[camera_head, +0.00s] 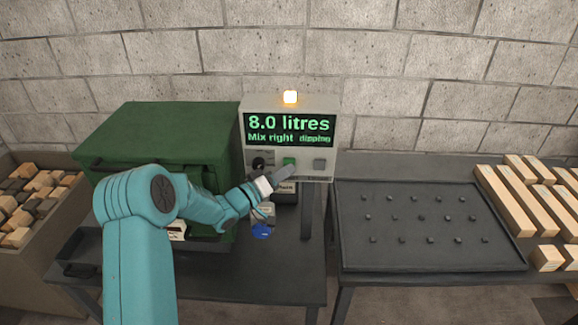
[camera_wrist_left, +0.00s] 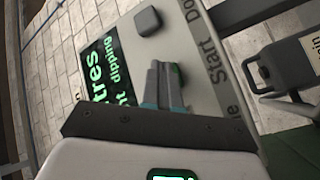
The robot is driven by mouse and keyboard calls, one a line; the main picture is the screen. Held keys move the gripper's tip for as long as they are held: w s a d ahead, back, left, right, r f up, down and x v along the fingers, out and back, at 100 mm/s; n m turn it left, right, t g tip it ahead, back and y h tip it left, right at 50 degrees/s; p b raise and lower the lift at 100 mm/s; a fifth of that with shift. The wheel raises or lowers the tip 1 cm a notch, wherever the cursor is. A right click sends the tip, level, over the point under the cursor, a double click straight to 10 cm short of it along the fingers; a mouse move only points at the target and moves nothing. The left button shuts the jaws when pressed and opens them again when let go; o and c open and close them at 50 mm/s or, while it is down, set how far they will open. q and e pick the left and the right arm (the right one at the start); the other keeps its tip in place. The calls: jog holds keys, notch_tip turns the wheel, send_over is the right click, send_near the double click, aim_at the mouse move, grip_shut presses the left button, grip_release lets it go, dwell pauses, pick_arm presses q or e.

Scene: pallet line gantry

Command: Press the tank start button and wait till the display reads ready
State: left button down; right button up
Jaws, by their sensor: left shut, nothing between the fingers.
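The control panel (camera_head: 330,103) stands behind the table with a black display (camera_head: 288,130) reading "8.0 litres" and "Mix right dipping" in green. Below it sit a green button (camera_head: 289,161), a grey button (camera_head: 320,164) and a dark knob (camera_head: 258,163). My left gripper (camera_head: 287,172) is shut and empty, its fingertips just below the green button in the head view. In the left wrist view the shut fingers (camera_wrist_left: 164,72) overlap the green button (camera_wrist_left: 177,72), beside the word "Start". I cannot tell whether they touch it. My right gripper is out of view.
A lit lamp (camera_head: 290,97) tops the panel. A green cabinet (camera_head: 150,140) stands left, with a bin of wooden blocks (camera_head: 35,270) beyond it. A dark tray with pegs (camera_head: 430,262) and stacked timber (camera_head: 505,200) are at right. A blue round thing (camera_head: 262,231) lies below my gripper.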

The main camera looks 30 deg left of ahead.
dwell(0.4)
pick_arm(q)
jog(key=shift+s+d, duration=0.5)
jog(key=shift+s, duration=0.25)
jog(key=shift+s+d+b, duration=0.25)
jog(key=shift+s+d, duration=0.2)
jog(key=shift+s, duration=0.25)
jog(key=shift+s+d+b, duration=0.3)
jog(key=shift+s+d, duration=0.1)
jog(key=shift+s, duration=0.35)
jog(key=shift+s+d+b, duration=0.25)
jog(key=shift+s+d, duration=0.2)
jog(key=shift+s, duration=0.25)
